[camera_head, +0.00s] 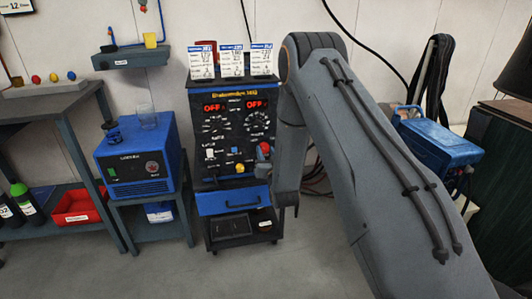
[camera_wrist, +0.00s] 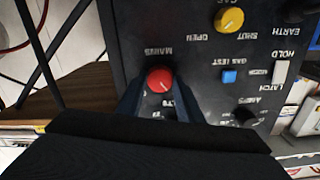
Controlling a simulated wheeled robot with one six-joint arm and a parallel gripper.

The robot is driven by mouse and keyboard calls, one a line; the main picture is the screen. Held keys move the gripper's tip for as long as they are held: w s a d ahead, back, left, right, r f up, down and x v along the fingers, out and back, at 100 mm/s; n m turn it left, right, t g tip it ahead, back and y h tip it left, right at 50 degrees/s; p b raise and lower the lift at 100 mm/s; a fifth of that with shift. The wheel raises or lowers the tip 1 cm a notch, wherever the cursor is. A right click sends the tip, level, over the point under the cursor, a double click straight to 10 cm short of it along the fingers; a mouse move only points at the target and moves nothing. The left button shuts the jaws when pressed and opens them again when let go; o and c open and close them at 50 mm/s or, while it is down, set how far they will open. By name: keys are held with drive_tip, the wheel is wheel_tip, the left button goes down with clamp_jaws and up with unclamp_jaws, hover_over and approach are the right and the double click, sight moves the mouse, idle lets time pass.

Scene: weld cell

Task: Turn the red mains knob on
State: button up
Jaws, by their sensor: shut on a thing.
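The red mains knob (camera_wrist: 160,78) is on the black front panel of the welding machine (camera_head: 213,130), beside an upside-down MAINS label in the wrist view. My gripper (camera_wrist: 158,90) has a dark finger on each side of the knob and is shut on it. The knob's pale pointer line runs slantwise across its face. In the head view the red knob (camera_head: 265,148) shows at the panel's right edge, beside my arm, which hides the fingers. Both red displays (camera_head: 214,107) on the machine read OFF.
A yellow gas knob (camera_wrist: 229,20), a blue gas test button (camera_wrist: 229,77) and a white switch (camera_wrist: 281,73) share the panel. Cards (camera_head: 231,61) stand on the machine. A blue cooler unit (camera_head: 138,158) is left; a blue case (camera_head: 438,137) is right.

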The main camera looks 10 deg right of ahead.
drive_tip(key=m, duration=0.4)
drive_tip(key=shift+m, duration=0.3)
drive_tip(key=m, duration=0.3)
drive_tip(key=shift+m+p, duration=0.3)
drive_tip(key=shift+p, duration=0.1)
drive_tip(key=m, duration=0.3)
drive_tip(key=shift+m, duration=0.3)
drive_tip(key=shift+m+p, duration=0.3)
drive_tip(key=shift+m, duration=1.5)
drive_tip(key=shift+d, duration=0.1)
drive_tip(key=o, duration=1.1)
drive_tip(key=shift+c, duration=0.2)
